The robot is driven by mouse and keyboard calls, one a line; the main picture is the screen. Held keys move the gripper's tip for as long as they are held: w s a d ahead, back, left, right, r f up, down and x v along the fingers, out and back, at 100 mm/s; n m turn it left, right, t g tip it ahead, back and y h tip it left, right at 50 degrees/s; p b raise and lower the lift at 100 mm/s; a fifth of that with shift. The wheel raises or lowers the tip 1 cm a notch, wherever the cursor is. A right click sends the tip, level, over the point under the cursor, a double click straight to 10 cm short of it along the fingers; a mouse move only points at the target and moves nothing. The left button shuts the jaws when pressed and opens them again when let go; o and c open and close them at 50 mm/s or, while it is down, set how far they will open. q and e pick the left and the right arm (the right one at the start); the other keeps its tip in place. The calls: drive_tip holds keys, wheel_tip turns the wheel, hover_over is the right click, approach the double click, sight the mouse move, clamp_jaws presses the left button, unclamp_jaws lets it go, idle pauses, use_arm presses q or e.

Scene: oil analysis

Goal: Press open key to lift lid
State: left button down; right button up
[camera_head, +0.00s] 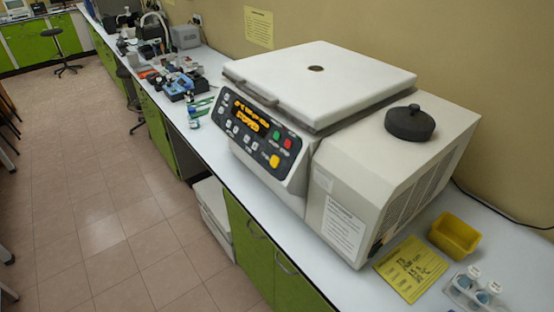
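A white centrifuge-like machine (400,175) stands on the bench. Its flat white lid (320,75) looks closed, with a small dark round spot in the middle. The dark control panel (253,131) on its front has a lit orange display (250,118), several grey keys, a green key (276,134), a red key (288,143) and a yellow round key (274,161). The key labels are too small to read, so I cannot tell which one is the open key. Neither of my grippers is in view.
A black round knob-like cap (409,123) sits on the machine's right part. A yellow bin (455,235), a yellow note (411,268) and a clear rack with vials (475,290) lie at right. Small bottles and blue equipment (182,87) stand farther left.

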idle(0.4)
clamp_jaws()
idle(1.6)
